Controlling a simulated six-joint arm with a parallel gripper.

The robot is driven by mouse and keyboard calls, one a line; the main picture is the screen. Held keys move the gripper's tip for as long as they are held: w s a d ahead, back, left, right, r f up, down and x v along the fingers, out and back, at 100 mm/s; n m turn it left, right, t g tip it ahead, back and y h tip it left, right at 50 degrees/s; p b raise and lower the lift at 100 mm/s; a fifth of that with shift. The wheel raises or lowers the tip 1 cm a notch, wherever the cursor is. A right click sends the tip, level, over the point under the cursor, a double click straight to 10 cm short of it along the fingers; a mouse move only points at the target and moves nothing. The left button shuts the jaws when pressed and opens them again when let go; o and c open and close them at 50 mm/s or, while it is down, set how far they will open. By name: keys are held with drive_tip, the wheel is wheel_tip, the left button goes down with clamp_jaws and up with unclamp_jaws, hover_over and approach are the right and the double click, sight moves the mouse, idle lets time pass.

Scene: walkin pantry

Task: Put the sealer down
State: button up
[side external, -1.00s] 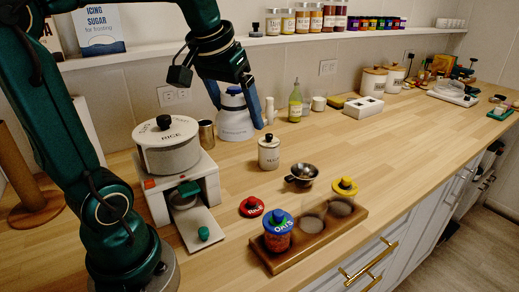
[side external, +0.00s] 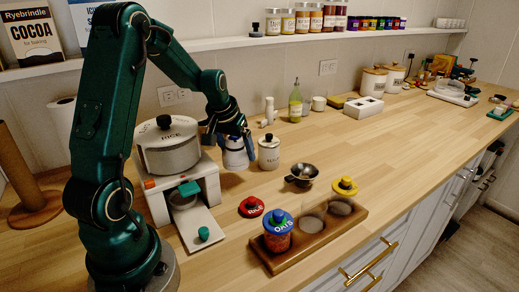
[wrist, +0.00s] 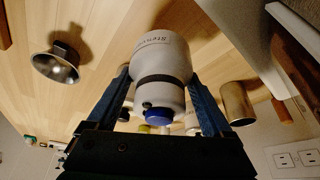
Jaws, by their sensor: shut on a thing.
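The sealer (side external: 236,158) is a white, rounded body with a black band and a blue knob; in the wrist view (wrist: 162,62) dark lettering shows on it. My gripper (side external: 228,143) is shut on it, with one finger on each side. It is low over the counter, between the rice canister and a small white jar. I cannot tell whether its base touches the wood. In the wrist view my two blue-grey fingers (wrist: 160,105) flank its knob end.
The rice dispenser (side external: 168,150) stands left of the sealer, and the small jar (side external: 269,152) close on its right. A metal funnel (side external: 301,174), a red lid (side external: 251,206) and a wooden rack (side external: 290,256) with an oats jar (side external: 277,232) lie nearer the front.

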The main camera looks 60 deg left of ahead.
drive_tip(key=shift+f, duration=2.35)
drive_tip(key=shift+f, duration=0.1)
drive_tip(key=shift+f, duration=0.1)
drive_tip(key=o, duration=1.5)
